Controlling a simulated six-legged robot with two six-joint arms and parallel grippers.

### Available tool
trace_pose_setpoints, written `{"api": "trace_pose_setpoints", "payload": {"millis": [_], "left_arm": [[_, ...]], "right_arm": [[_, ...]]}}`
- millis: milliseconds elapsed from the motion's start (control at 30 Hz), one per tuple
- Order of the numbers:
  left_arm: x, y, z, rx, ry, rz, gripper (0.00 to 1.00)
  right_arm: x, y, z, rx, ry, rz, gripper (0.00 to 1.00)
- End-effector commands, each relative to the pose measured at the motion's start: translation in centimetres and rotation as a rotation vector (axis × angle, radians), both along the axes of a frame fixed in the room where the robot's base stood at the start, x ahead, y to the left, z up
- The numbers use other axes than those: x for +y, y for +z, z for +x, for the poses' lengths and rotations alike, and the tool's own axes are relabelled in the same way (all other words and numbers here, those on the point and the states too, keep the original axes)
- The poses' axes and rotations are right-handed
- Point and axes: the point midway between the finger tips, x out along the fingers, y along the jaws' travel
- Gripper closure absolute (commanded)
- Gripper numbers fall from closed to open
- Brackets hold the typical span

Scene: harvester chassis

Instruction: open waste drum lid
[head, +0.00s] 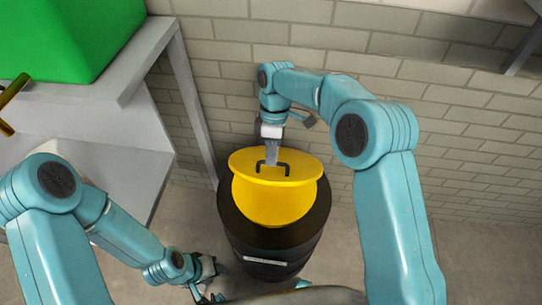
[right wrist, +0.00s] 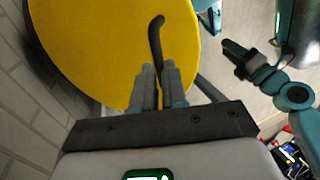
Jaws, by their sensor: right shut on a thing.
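The waste drum (head: 265,248) is black and stands on the floor by the brick wall. A yellow round part (head: 275,208) shows at its top, under the wider yellow lid (head: 300,167). I cannot tell whether there is a gap under the lid. A dark bar handle (head: 288,168) stands on the lid. My right gripper (head: 271,161) reaches down from above and is shut on the handle; the right wrist view shows its fingers (right wrist: 157,70) on it. My left gripper (head: 208,285) is low, left of the drum; its jaws are unclear.
A grey shelf or bench (head: 150,50) with a green box (head: 70,35) stands at the left, its upright close to the drum. The brick wall (head: 450,125) is right behind the drum. A brass-coloured bar (head: 14,92) shows at the left edge. Floor is clear right of the drum.

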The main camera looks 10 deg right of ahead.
Motion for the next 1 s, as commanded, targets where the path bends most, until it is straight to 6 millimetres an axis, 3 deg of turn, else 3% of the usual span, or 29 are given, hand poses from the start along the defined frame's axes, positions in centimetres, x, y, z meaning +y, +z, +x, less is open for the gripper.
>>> {"api": "trace_pose_setpoints", "payload": {"millis": [33,433,467,500,533,1000], "left_arm": [[0.0,0.02,0.0,0.0,0.0,0.0,0.57],[0.0,-0.04,0.0,0.0,0.0,0.0,0.57],[0.0,-0.04,-0.01,0.0,0.0,0.0,0.57],[0.0,-0.04,-0.01,0.0,0.0,0.0,0.57],[0.0,-0.04,-0.01,0.0,0.0,0.0,0.57],[0.0,0.06,0.01,0.0,0.0,0.0,0.57]], "right_arm": [[-0.5,-0.48,0.82,-0.027,-0.006,-0.007,1.0],[-0.52,-0.63,0.92,-0.026,-0.005,-0.007,1.0],[-0.51,-0.63,0.91,-0.026,-0.006,-0.006,0.78],[-0.5,-0.63,0.91,-0.026,-0.005,-0.006,0.65],[-0.49,-0.61,0.9,-0.026,-0.005,-0.006,0.62],[-0.4,-0.34,0.82,-0.026,-0.003,-0.005,0.62]]}}
